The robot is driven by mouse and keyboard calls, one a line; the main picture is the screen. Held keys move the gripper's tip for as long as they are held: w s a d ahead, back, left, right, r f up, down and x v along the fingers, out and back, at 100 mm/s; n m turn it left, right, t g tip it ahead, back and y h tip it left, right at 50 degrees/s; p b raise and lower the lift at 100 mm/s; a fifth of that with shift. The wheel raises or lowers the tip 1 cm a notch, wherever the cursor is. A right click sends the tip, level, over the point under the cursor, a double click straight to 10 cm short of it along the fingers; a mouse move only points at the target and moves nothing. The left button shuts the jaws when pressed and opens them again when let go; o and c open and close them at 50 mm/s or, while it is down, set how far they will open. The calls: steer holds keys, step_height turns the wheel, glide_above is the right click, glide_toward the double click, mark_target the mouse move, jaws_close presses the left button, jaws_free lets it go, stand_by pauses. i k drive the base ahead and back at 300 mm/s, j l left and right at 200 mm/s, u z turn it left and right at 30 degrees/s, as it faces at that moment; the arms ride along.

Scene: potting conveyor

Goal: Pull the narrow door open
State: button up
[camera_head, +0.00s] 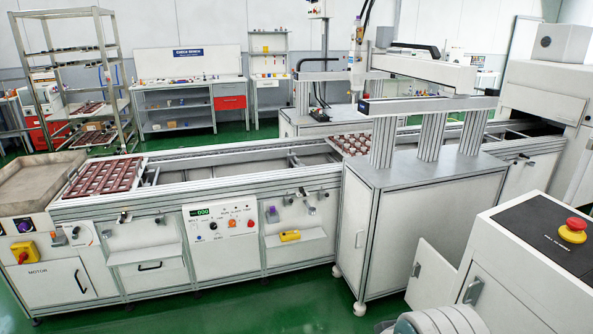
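A narrow white door panel (436,278) stands at the lower right, between the conveyor cabinet and the near white machine. It looks swung out at an angle, with a dark handle (416,269) near its left edge. Its hinge side meets the near machine (530,300), and its lower part is partly hidden. A second, grey handle (473,292) sits on the near machine's front, just right of the panel. Rounded grey parts of my arm show at the bottom edge, below the panel. My gripper is not in view.
A red emergency button on a yellow base (573,230) tops the near machine. The conveyor cabinet (362,235) stands on white feet left of the panel. A MOTOR door (55,284) with a dark handle is at far left. Green floor (300,312) is clear in front.

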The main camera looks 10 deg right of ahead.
mark_target(357, 198)
steer(key=i, duration=1.45)
steer(key=i+z, duration=0.15)
steer(key=i, duration=0.35)
steer(key=i+j+z, duration=0.15)
steer(key=i, duration=0.3)
steer(key=i+j+z, duration=0.1)
steer(key=i, duration=0.4)
